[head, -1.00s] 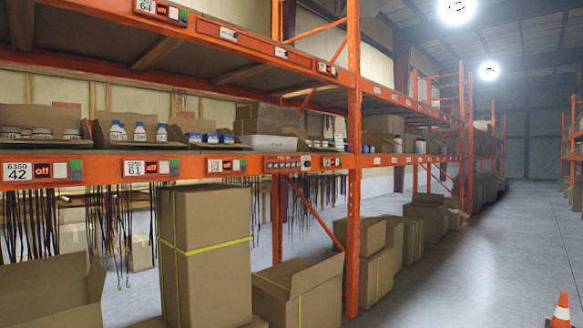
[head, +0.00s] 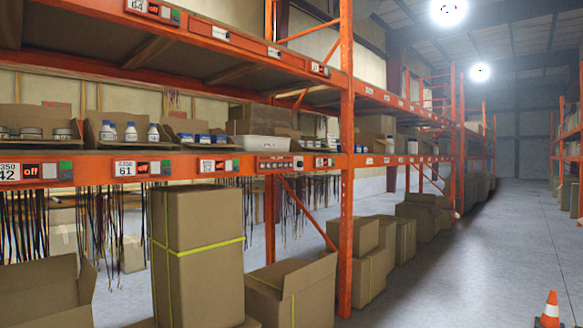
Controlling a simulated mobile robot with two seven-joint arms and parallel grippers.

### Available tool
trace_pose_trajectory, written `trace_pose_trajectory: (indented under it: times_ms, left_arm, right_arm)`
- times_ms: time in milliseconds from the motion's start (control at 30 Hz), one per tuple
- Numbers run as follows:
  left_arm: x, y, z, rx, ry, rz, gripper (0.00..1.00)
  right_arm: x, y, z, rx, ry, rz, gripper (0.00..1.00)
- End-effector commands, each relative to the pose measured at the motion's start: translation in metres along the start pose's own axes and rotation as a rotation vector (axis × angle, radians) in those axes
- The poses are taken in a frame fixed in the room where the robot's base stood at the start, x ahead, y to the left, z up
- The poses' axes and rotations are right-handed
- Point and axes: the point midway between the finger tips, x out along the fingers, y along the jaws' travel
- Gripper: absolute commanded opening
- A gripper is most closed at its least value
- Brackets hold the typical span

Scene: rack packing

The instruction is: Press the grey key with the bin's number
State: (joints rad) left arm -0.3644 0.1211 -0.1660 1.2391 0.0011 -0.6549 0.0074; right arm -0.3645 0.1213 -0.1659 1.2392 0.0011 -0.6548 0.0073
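The orange rack beam carries several number units, each with a label, a dark display and small keys. The unit labelled 42 (head: 12,172) is at the left edge, its display reading "off", with a grey key (head: 50,170) and a green key beside it. The unit labelled 61 (head: 126,168) is to its right, with a grey key (head: 155,167) and a green key. Another unit (head: 207,165) further right has a label too small to read. Open bins (head: 130,140) of bottles and jars stand above these units. Neither gripper shows.
Tall cardboard boxes (head: 200,250) and open cartons (head: 300,290) stand on the floor below the beam. Dark straps hang under it. An orange upright (head: 346,200) stands mid-view. A traffic cone (head: 549,310) is at lower right; the aisle floor (head: 470,265) is clear.

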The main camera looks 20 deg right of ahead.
Motion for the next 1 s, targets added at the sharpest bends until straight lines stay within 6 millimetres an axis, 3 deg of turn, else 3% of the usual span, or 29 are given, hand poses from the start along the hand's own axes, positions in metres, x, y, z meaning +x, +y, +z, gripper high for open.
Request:
trace_pose_trajectory:
  times_ms: [33, 300, 1000]
  left_arm:
    - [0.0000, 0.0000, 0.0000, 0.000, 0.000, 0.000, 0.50]
    - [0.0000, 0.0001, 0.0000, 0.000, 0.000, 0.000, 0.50]
    - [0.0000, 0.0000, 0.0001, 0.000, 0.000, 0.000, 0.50]
  right_arm:
    - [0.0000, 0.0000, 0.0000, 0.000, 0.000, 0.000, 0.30]
    - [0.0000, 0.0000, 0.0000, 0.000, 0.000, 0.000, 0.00]
    - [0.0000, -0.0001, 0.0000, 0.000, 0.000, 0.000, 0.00]
